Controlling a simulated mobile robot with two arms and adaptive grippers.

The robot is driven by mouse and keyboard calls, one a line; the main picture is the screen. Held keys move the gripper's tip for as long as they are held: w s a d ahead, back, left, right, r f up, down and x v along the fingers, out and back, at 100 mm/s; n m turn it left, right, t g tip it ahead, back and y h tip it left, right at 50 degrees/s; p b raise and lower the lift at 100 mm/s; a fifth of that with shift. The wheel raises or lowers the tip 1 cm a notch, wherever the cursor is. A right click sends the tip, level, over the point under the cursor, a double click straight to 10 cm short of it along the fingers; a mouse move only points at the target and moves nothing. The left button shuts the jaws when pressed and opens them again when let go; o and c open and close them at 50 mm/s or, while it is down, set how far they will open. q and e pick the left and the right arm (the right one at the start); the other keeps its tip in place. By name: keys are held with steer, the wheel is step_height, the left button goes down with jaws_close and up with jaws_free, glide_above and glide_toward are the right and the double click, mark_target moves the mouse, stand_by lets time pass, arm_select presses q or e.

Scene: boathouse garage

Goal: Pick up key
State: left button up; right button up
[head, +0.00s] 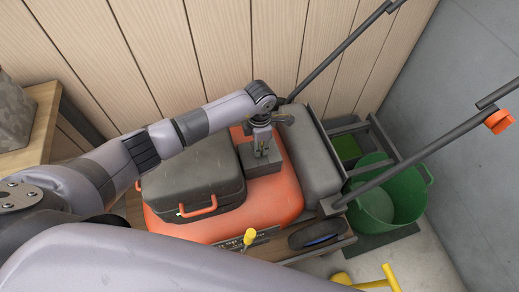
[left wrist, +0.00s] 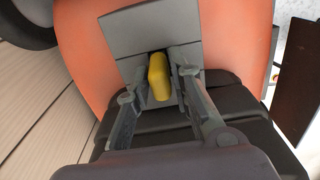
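A small yellow piece, which looks like the key (left wrist: 158,76), stands on the grey panel of the orange machine in the left wrist view. My left gripper (left wrist: 159,84) is open, with one finger on each side of it. The fingers are very near its sides; I cannot make out clear contact. In the head view my left gripper (head: 262,138) points down over the grey block on the orange machine (head: 283,190), and the key is hidden there. My right gripper is not in view.
A dark case (head: 193,172) with orange handles lies left of the gripper on the machine. Dark handlebars rise at the right, beside a green bucket (head: 408,190). A wooden wall stands behind.

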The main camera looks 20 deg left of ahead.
arm_select(q)
jaws_close()
steer(key=shift+r, duration=0.1)
